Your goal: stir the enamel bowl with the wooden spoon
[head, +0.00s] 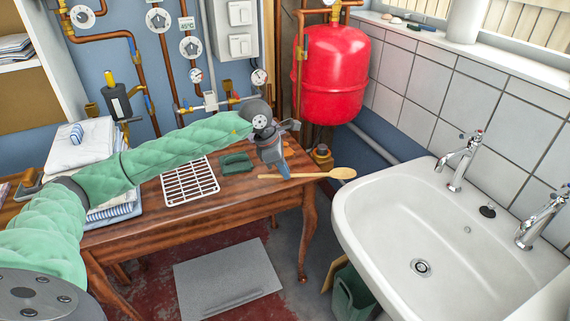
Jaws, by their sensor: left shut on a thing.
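My left gripper (284,172) is at the right end of the wooden table, shut on the wooden spoon (342,173). The spoon lies roughly level, with its oval head pointing right past the table's edge toward the sink. The gripper covers part of its handle. I cannot see an enamel bowl in this view. My right gripper is not in view.
The wooden table (246,199) holds a white wire rack (190,182), a dark green object (236,163) and folded cloths (80,146). A white sink (400,215) with two taps stands at right. A red tank (332,75) hangs behind. A green bin (352,296) stands below.

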